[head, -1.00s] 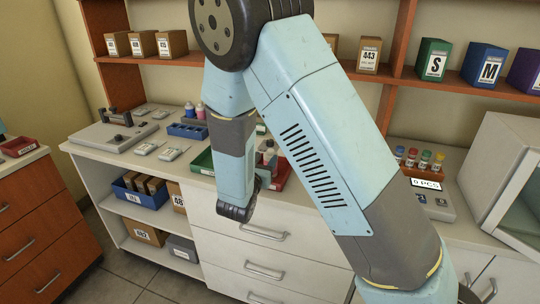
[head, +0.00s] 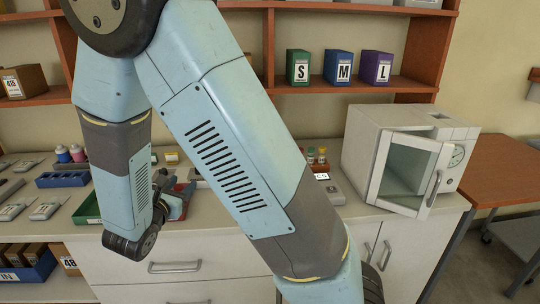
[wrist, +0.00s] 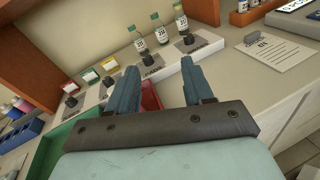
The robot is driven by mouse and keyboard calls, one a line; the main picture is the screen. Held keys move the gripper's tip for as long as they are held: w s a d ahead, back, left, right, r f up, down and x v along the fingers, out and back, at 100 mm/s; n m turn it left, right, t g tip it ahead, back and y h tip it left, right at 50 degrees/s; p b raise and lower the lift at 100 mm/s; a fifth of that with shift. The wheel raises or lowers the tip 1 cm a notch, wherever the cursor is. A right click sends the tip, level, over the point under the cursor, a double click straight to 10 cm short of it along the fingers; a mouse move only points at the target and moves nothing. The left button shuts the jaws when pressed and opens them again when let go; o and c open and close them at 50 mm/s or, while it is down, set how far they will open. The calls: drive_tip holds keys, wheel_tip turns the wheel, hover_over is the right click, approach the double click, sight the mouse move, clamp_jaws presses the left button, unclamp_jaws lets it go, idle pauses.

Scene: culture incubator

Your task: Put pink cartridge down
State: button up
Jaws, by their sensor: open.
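My gripper (wrist: 158,88) is open, its two blue fingers wide apart with nothing between them in the wrist view. In the head view it (head: 178,196) is partly hidden behind my own arm, over the bench near a red tray. The red tray (wrist: 150,97) shows between and behind the fingers in the wrist view.
A green tray (wrist: 58,142) lies left of the red one. Small labelled bottles (wrist: 162,32) stand on a white stand behind. An incubator (head: 405,150) with its glass door ajar stands at the bench's right. Green, blue and purple boxes (head: 338,68) fill the shelf above.

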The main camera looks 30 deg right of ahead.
drive_tip(key=s+d+r+m+g+y, duration=0.1)
drive_tip(key=s+d+r+m+g, duration=0.3)
drive_tip(key=s+d+m+g, duration=0.35)
drive_tip(key=s+d+r+m+g, duration=0.4)
drive_tip(key=d+m, duration=0.4)
drive_tip(key=d, duration=0.3)
drive_tip(key=s+r+m+t+y, duration=0.3)
drive_tip(key=s+r+m+y, duration=0.6)
drive_tip(key=s+m, duration=0.2)
drive_tip(key=shift+s+a, duration=0.2)
drive_tip(key=shift+a, duration=0.2)
